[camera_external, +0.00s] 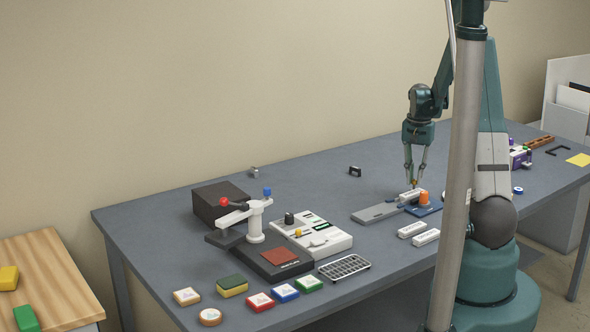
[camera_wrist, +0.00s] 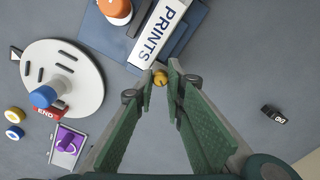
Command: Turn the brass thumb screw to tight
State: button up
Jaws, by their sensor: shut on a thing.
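The brass thumb screw (camera_wrist: 160,77) is a small round golden knob at the end of a white block marked PRINTS (camera_wrist: 160,32). My gripper (camera_wrist: 163,74) points down with its fingertips on either side of the screw, shut on it. In the external view my gripper (camera_external: 414,181) is over the white block (camera_external: 410,194), with a speck of brass between the tips. The screw's turn and any tight mark cannot be made out.
An orange knob (camera_external: 424,198) stands close beside the block on a blue plate (camera_wrist: 184,30). A white disc with a blue knob (camera_wrist: 62,80) and a black block (camera_wrist: 272,115) lie around it.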

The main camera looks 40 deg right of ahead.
jog(key=m+b, duration=0.2)
jog(key=m, duration=0.3)
jog(key=m+b, duration=0.1)
jog(key=m, duration=0.4)
dwell(0.4)
jog(key=o, duration=0.9)
jog(key=shift+r, duration=0.1)
jog(key=shift+r, duration=5.95)
